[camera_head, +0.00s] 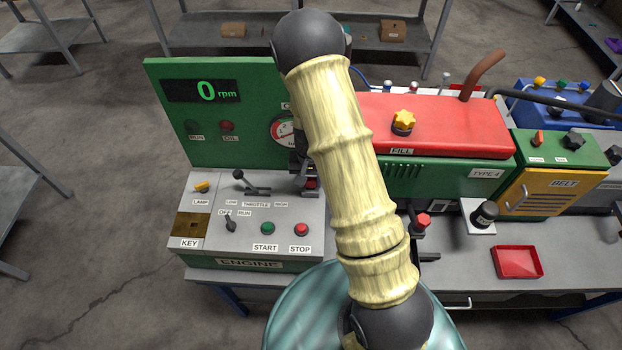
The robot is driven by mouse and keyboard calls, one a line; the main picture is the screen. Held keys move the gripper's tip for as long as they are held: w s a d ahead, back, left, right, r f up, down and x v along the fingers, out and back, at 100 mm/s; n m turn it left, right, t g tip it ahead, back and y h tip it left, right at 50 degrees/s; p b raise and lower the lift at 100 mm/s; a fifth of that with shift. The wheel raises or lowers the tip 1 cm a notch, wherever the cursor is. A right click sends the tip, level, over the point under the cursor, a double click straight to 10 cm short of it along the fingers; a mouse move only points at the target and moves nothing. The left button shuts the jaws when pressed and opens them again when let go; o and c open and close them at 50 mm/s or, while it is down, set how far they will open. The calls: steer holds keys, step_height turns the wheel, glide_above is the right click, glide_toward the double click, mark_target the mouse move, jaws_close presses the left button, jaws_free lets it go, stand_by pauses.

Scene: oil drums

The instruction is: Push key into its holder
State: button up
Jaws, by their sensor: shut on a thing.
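The key holder is a brass plate (191,225) above the KEY label, at the left of the grey engine control panel (262,190). No key shows in it. My gripper (306,183) is mostly hidden behind my own arm; a dark part of it shows over the panel's right side, to the right of the throttle lever. A small red piece shows at its tip. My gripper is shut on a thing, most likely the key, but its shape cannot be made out. It is well to the right of the brass plate and apart from it.
The throttle lever (250,187), OFF/RUN switch (230,222), green START button (268,228) and red STOP button (301,229) stand between my gripper and the brass plate. The green rpm board (215,135) rises behind. A red tray (517,262) lies on the right.

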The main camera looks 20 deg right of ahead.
mark_target(311, 179)
steer(key=shift+f+b, duration=0.3)
steer(key=shift+f, duration=0.05)
stand_by(0.3)
steer(key=o, duration=1)
steer(key=shift+o, duration=0.2)
steer(key=shift+r, duration=0.1)
step_height(311, 179, up, 17)
steer(key=b, duration=0.2)
steer(key=shift+r, duration=0.15)
steer(key=s+r+n+t, duration=0.1)
steer(key=s+n+t, duration=0.1)
steer(key=s, duration=1.2)
steer(key=shift+s+d+r+n+t, duration=0.2)
steer(key=shift+n+t, duration=0.1)
steer(key=shift+n, duration=0.5)
